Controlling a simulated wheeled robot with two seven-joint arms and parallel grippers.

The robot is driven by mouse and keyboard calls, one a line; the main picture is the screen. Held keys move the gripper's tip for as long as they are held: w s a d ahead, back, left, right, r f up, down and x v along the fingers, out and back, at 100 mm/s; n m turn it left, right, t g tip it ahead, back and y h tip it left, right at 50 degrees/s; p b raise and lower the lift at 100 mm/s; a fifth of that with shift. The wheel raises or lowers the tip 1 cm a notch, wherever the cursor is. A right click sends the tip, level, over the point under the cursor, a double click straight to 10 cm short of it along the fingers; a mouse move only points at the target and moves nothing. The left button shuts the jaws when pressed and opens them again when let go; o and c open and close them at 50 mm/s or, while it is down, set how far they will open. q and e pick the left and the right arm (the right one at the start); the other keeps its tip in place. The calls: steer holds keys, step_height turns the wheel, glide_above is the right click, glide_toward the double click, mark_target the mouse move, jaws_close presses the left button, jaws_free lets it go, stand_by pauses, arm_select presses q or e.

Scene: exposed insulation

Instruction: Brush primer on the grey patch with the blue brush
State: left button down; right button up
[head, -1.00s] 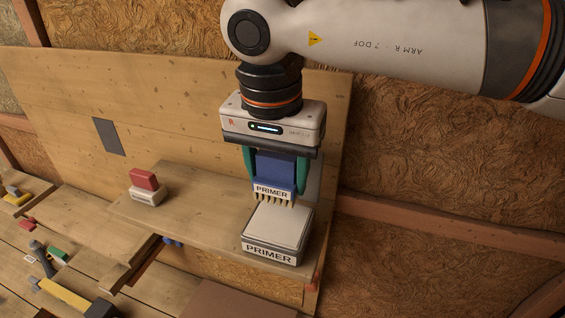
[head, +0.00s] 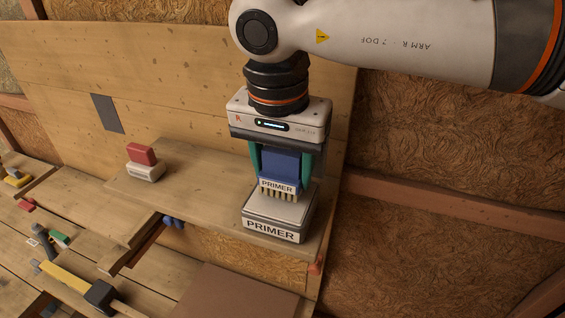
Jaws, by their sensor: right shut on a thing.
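My right gripper (head: 280,165) points down and is shut on the blue brush (head: 279,168), which carries a PRIMER label. The brush's bristles (head: 278,195) are at the top of the primer container (head: 270,230), a grey box with a pale top and a PRIMER label. I cannot tell how far the bristles touch or dip into it. The container stands on the right end of the wooden shelf. The grey patch (head: 107,113) is a dark rectangle on the upright wooden panel, left of the gripper. My left gripper is not in view.
A red and white block (head: 144,163) stands on the shelf (head: 190,183) left of the container. A yellow-handled hammer (head: 75,280) and several small things lie on the lower planks at left. The panel around the patch is clear.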

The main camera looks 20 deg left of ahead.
steer(key=shift+f, duration=0.1)
steer(key=shift+s+f+b, duration=0.1)
steer(key=shift+f+b, duration=0.3)
steer(key=shift+f, duration=0.15)
stand_by(1.4)
steer(key=shift+r, duration=0.1)
steer(key=shift+r+p, duration=2.75)
steer(key=shift+r, duration=0.8)
steer(key=shift+f, duration=0.1)
